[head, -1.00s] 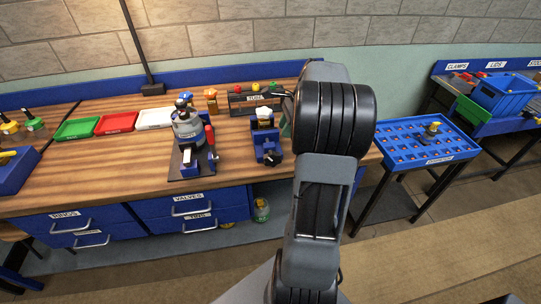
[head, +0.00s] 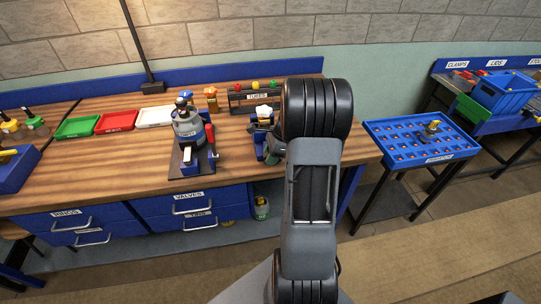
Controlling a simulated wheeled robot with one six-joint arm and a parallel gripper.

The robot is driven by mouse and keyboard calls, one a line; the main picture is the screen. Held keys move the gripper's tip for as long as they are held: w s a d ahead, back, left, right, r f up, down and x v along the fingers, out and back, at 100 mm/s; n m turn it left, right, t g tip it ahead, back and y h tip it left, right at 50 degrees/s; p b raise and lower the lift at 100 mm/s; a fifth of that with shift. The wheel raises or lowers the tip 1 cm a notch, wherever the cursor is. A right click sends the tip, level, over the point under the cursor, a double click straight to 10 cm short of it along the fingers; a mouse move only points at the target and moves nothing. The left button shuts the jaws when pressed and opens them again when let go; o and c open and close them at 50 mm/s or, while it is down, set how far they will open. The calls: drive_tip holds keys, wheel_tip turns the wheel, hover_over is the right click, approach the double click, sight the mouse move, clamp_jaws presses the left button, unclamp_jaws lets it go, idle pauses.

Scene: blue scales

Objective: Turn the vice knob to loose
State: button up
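A small blue vice (head: 259,138) stands on the wooden workbench, with a pale white piece (head: 263,111) at its top. My arm covers its right side, and its knob cannot be made out clearly. A small grey part (head: 276,147), which looks like part of my gripper, shows at the vice's lower right, by its front. Whether it touches the vice cannot be told. The rest of my gripper is hidden behind my arm, so its fingers do not show.
A grey canister device (head: 187,124) with blue parts and a red handle stands left of the vice on a dark plate. A rack (head: 240,101) stands behind. Green (head: 77,127), red (head: 116,121) and white (head: 155,116) trays lie left. A blue perforated table (head: 385,130) stands right.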

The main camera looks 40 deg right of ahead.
sight(267, 153)
drive_tip(key=shift+c, duration=0.5)
clamp_jaws()
drive_tip(key=shift+a+r+h+p, duration=0.2)
drive_tip(key=shift+h+p, duration=0.2)
drive_tip(key=shift+p, duration=0.4)
drive_tip(key=shift+g+h+p, duration=0.4)
drive_tip(key=shift+g+p, duration=0.1)
drive_tip(key=shift+p, duration=0.05)
drive_tip(key=shift+w+f+g+h, duration=0.1)
drive_tip(key=shift+f+g+h, duration=0.2)
drive_tip(key=shift+h, duration=0.45)
drive_tip(key=shift+f+g+h, duration=0.15)
drive_tip(key=shift+g+h, duration=0.15)
drive_tip(key=shift+h, duration=0.45)
drive_tip(key=shift+o, duration=0.5)
unclamp_jaws()
wheel_tip(267, 153, up, 14)
drive_tip(key=shift+w+a+b, duration=0.15)
drive_tip(key=shift+a+b, duration=0.15)
drive_tip(key=shift+b, duration=0.15)
